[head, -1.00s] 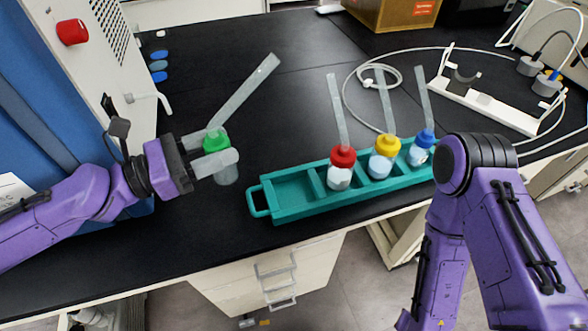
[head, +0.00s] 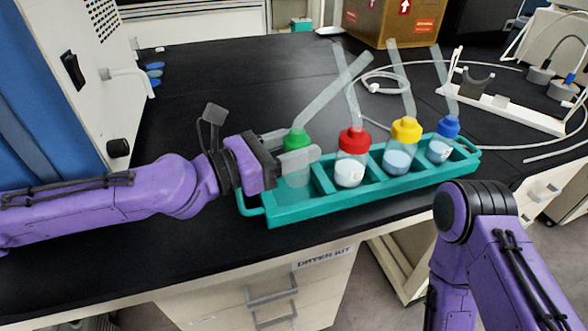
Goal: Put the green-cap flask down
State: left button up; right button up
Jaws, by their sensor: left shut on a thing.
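The green-cap flask (head: 296,142) is upright in the head view, with its clear tube leaning up to the right. My left gripper (head: 299,157) is shut on it just below the cap. The flask is over the left end compartment of the teal rack (head: 330,207). Its lower part shows faintly behind the rack's front wall and finger, and I cannot tell whether it touches the rack floor. My right arm (head: 487,226) is at the lower right; its gripper is out of view.
Red-cap (head: 352,157), yellow-cap (head: 401,146) and blue-cap (head: 443,140) flasks stand in the rack's other compartments, tubes upward. A white stand (head: 510,108) with a cable lies at the back right. The freeze dryer (head: 110,60) is at the left.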

pick_arm(q)
notch_tip(320, 180, down, 2)
jog(key=shift+f, duration=0.5)
jog(key=shift+b, duration=0.3)
jog(key=shift+f, duration=0.15)
jog(key=o, duration=1.1)
